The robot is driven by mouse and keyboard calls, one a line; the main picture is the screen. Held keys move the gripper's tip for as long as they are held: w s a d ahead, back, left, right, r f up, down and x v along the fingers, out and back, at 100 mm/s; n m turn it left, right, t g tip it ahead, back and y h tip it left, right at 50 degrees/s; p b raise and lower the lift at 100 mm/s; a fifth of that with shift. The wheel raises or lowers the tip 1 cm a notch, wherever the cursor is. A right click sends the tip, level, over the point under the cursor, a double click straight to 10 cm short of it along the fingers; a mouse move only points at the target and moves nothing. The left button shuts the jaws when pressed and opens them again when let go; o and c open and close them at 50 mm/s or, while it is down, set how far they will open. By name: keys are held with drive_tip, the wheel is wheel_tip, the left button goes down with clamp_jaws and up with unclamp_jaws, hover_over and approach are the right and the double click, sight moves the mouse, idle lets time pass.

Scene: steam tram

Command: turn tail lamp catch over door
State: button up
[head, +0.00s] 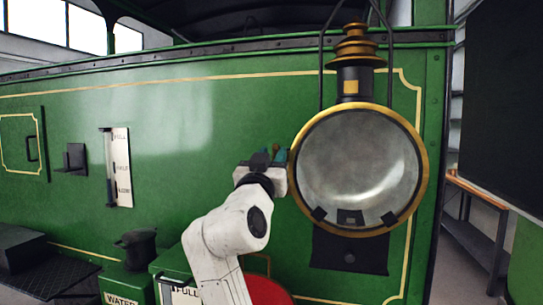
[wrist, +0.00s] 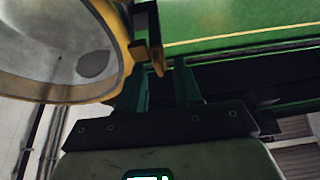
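The tail lamp (head: 360,165) is large and round, with a brass-rimmed glass door, on the green tram side. My gripper (head: 268,158) is at the left edge of the lamp's rim. In the wrist view the lamp's rim and glass (wrist: 60,50) fill the upper left. A small brass and black fitting, which looks like the catch (wrist: 157,58), stands off the rim near the fingertips. My gripper (wrist: 163,72) has its two teal fingers apart, with a gap between them. I cannot tell whether the fitting is between or just beyond the tips. In the head view the catch is not clear.
A black bracket (head: 350,252) sits below the lamp. A white gauge plate (head: 121,167) and a small black shelf (head: 75,158) are on the tram side at left. A dark pot (head: 138,249) stands on green boxes low at left. A wooden bench (head: 478,190) is at right.

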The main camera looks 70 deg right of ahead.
drive_tip(key=shift+c, duration=0.2)
clamp_jaws()
